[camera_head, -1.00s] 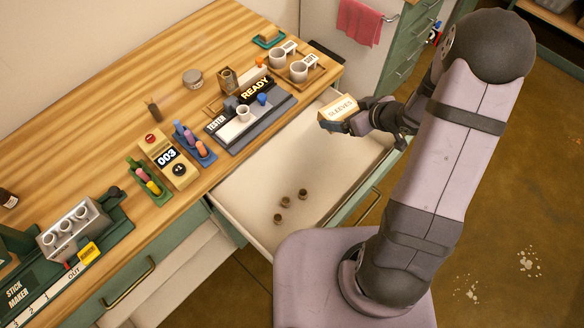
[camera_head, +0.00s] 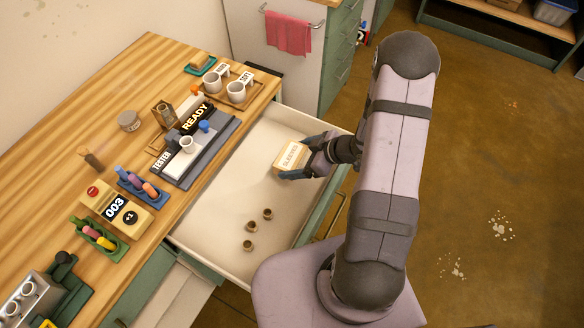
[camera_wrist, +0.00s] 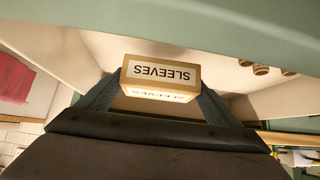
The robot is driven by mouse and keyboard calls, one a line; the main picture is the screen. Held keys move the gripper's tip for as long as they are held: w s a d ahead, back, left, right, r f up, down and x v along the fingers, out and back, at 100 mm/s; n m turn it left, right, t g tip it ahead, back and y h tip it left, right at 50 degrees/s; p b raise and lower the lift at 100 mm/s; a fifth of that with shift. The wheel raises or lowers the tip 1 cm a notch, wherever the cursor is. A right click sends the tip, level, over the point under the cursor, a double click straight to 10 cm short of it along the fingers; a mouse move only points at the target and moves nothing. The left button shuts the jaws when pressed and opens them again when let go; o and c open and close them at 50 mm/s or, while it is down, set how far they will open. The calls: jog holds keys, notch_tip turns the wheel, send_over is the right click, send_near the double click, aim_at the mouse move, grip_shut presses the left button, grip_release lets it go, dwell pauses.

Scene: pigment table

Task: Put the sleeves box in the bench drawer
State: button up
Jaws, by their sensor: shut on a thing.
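The sleeves box (camera_head: 291,156) is a small tan carton with a white label reading SLEEVES. My gripper (camera_head: 308,160) is shut on it, one finger on each side; the wrist view also shows the box (camera_wrist: 160,78) between both fingers (camera_wrist: 160,100). The box is over the right part of the open bench drawer (camera_head: 222,220), inside its outline in the head view. Whether it touches the drawer floor I cannot tell. The drawer is pulled out, pale inside, with a green front.
The rest of the floor is clear. The wooden bench (camera_head: 60,130) holds a READY tester (camera_head: 195,140), a 003 counter (camera_head: 115,208) and mugs (camera_head: 236,92). A pink towel (camera_head: 288,32) hangs behind.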

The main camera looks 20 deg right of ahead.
aim_at(300, 166)
jog(key=shift+f, duration=2.35)
jog(key=shift+f+b, duration=0.4)
jog(key=shift+f, duration=0.2)
jog(key=o, duration=1.1)
jog(key=shift+r, duration=0.1)
